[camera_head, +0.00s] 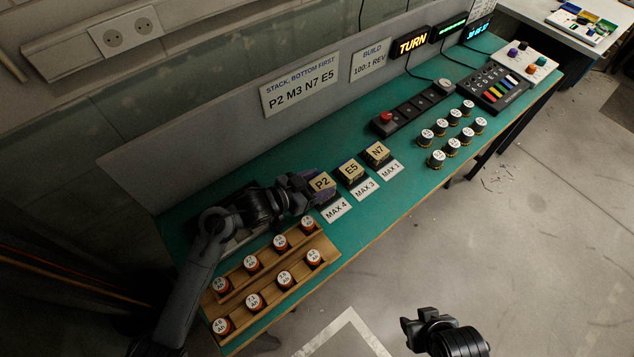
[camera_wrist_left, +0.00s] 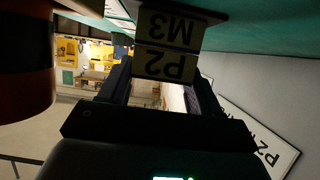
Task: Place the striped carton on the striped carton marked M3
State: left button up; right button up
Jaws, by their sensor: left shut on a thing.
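The carton marked P2 (camera_head: 322,182) is between the fingers of my left gripper (camera_head: 314,190), which is shut on it. In the left wrist view, the P2 label (camera_wrist_left: 164,66) is upside down. The carton marked M3 (camera_wrist_left: 172,28) is right against it on the table side, so P2 stands over M3. I cannot tell whether P2 rests its weight on M3. In the head view M3 is hidden beneath P2 and the gripper. Stripes are hard to make out. My right gripper (camera_head: 424,322) hangs off the table over the floor; its opening is unclear.
Cartons E5 (camera_head: 351,170) and N7 (camera_head: 377,153) stand right of P2, with MAX cards in front. A wooden rack (camera_head: 268,283) with several orange-banded jars is near the left arm. Several white-topped jars (camera_head: 453,147) stand further right. The sign (camera_head: 300,87) is behind.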

pick_arm(q)
jog(key=o, duration=1.1)
jog(key=shift+s+a+r, duration=0.1)
jog(key=shift+r, duration=0.1)
jog(key=shift+s+a+r, duration=0.15)
jog(key=shift+a, duration=0.15)
jog(key=p+v, duration=0.2)
jog(key=v, duration=0.9)
jog(key=shift+p, duration=0.3)
